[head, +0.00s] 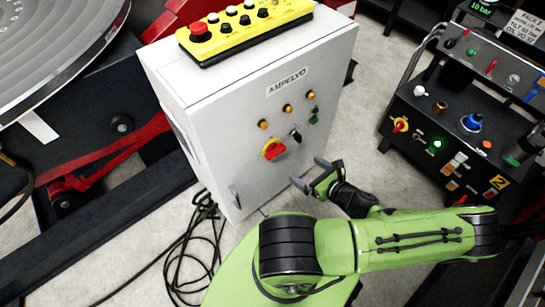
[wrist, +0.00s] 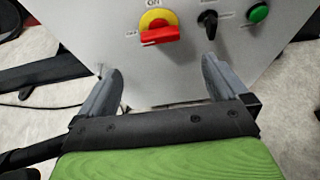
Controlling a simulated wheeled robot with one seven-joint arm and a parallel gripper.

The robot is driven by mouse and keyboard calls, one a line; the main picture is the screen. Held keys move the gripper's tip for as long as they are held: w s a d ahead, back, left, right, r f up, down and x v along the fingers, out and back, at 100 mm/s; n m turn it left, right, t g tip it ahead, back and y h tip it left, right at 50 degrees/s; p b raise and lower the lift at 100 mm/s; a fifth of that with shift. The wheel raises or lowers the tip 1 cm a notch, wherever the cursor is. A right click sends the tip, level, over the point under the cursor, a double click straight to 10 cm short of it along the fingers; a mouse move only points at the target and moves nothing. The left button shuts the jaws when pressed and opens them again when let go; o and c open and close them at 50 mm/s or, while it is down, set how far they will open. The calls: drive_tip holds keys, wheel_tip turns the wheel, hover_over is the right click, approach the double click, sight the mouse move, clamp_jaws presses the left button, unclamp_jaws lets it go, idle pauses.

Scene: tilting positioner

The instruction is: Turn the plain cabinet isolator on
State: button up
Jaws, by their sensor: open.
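The isolator (head: 274,149) is a red rotary handle on a yellow round plate, low on the front of the white cabinet (head: 215,85) marked AMPELVO. In the wrist view the isolator (wrist: 160,34) shows an ON label above it and an OFF label at its left. Its red handle lies nearly level, in line with the OFF side. My gripper (head: 310,175) is open and empty, below and to the right of the isolator in the head view. In the wrist view my gripper (wrist: 162,68) has its fingers apart, below the handle and not touching it.
A black selector knob (wrist: 208,22) and a green button (wrist: 258,13) sit right of the isolator. A yellow button box (head: 245,25) lies on the cabinet top. Cables (head: 190,245) lie on the floor.

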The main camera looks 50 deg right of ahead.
sight(277, 152)
drive_tip(key=b+x, duration=0.4)
drive_tip(key=x, duration=1.1)
drive_tip(key=shift+w, duration=0.15)
drive_tip(key=shift+c, duration=0.2)
drive_tip(key=c, duration=0.8)
